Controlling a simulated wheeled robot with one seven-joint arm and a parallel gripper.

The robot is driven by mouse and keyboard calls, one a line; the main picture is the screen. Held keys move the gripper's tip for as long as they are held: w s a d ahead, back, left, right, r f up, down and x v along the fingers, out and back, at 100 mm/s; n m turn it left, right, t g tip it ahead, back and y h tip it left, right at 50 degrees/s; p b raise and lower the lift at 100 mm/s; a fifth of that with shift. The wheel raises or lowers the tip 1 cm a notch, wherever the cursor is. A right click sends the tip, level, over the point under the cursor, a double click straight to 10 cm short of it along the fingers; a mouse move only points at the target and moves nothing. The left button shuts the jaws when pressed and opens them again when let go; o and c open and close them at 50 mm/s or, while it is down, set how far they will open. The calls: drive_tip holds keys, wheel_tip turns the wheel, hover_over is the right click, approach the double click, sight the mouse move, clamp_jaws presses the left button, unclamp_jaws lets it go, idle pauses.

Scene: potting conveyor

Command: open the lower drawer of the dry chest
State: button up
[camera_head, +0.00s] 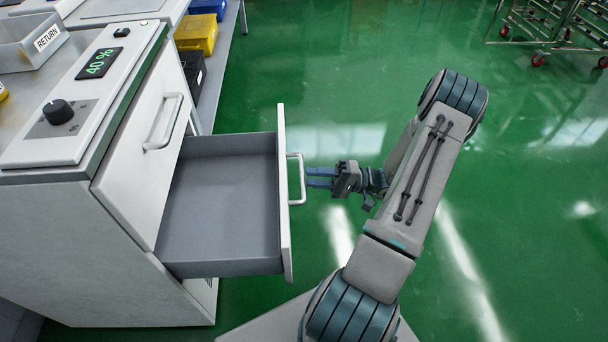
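The dry chest (110,255) stands at the left, a white cabinet with a sloped panel on top. Its lower drawer (222,262) is pulled well out, and its grey inside looks empty. The lower drawer's handle (298,180) is a white bar on the front's right side. The upper drawer (150,150) is shut, with its own white handle (165,122). My gripper (308,178) points left at the lower handle, its two blue fingers apart one above the other. The fingertips are at or just beside the bar; I cannot tell whether they touch it.
The chest's panel has a black knob (58,111) and a green "40 %" display (99,63). A RETURN bin (25,48) sits on the bench. Yellow (197,34) and black boxes are on a shelf behind. A cart (555,25) stands far right. The green floor to the right is clear.

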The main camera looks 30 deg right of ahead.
drive_tip(key=p+v, duration=0.1)
drive_tip(key=v, duration=0.9)
drive_tip(key=shift+s+d, duration=0.15)
drive_tip(key=shift+d, duration=0.1)
drive_tip(key=shift+f, duration=0.1)
drive_tip(key=a+r+n+g+h+p, duration=0.2)
drive_tip(key=a+r+g+h+p, duration=0.45)
drive_tip(key=r, duration=0.65)
drive_tip(key=a+r+n+g+h+p, duration=0.1)
drive_tip(key=a+r+g+h+p, duration=0.3)
drive_tip(key=a+r+p, duration=0.75)
drive_tip(key=s+a+r+t+h+p, duration=0.1)
drive_tip(key=r+p, duration=0.3)
drive_tip(key=r, duration=0.5)
drive_tip(key=s+a+r+n+t+h+p, duration=0.1)
drive_tip(key=s+a+r+t+h+p, duration=0.1)
drive_tip(key=r, duration=0.7)
drive_tip(key=s+a+r+t+h+p, duration=0.2)
drive_tip(key=s+r+h+p, duration=0.2)
drive_tip(key=r, duration=0.5)
drive_tip(key=shift+s+a+h+p, duration=0.2)
drive_tip(key=shift+s+h+p, duration=0.15)
drive_tip(key=shift+h+p, duration=0.35)
drive_tip(key=shift+a+t, duration=0.15)
drive_tip(key=shift+t, duration=0.1)
